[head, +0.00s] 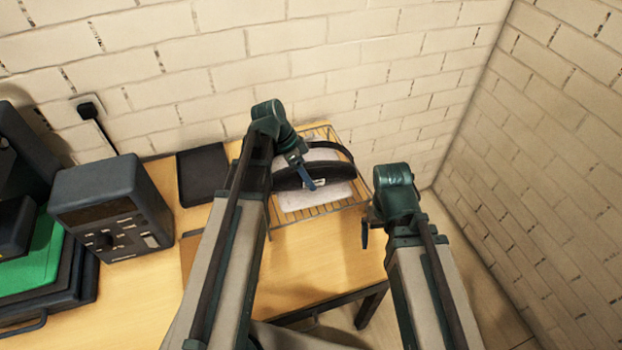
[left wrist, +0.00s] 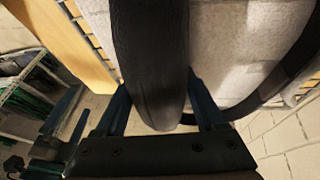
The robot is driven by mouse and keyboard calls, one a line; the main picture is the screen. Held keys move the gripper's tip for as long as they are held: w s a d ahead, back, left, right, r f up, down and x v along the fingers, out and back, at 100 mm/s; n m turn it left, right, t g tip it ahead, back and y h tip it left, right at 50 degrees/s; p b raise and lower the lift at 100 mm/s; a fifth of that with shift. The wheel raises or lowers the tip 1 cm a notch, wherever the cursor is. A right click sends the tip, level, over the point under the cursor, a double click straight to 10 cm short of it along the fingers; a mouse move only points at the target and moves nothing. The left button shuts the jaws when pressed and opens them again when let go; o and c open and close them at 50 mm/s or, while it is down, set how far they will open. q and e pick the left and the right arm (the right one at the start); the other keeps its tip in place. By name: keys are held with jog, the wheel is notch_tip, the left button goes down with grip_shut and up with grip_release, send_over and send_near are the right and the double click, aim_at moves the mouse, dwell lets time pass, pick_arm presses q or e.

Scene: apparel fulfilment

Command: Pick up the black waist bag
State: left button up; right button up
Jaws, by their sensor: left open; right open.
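The black waist bag (head: 330,172) rests on light grey folded cloth in a wire basket at the table's right end. Its strap loops behind it. My left gripper (head: 306,178) is over the bag's middle and hides part of it. In the left wrist view the bag (left wrist: 150,55) runs between the two fingers of my left gripper (left wrist: 162,105), which is open. I cannot tell whether the fingers touch it. My right gripper (head: 366,232) is open, in front of the basket's right side and apart from the bag; its arm partly hides it.
The wire basket (head: 283,219) stands on a wooden table (head: 315,262) against a brick wall. A dark flat tray (head: 203,172) lies left of it. A dark boxy device (head: 112,207) and a green item (head: 35,255) are at the left. Bare tabletop lies in front of the basket.

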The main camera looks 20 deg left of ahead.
aim_at(307, 168)
pick_arm(q)
jog(key=shift+r, duration=0.1)
grip_shut()
dwell(0.3)
jog(key=shift+r+p, duration=0.8)
jog(key=shift+p, duration=0.1)
jog(key=shift+s+a+r+p, duration=0.1)
jog(key=shift+s+r+p, duration=0.05)
jog(key=shift+r+p, duration=0.45)
jog(key=shift+s+a+r+p, duration=0.1)
jog(key=shift+s+r+p, duration=0.05)
jog(key=shift+r+p, duration=0.45)
jog(key=s+a+r+p, duration=0.1)
jog(key=s+a, duration=0.9)
jog(key=s, duration=0.1)
jog(key=shift+s, duration=0.4)
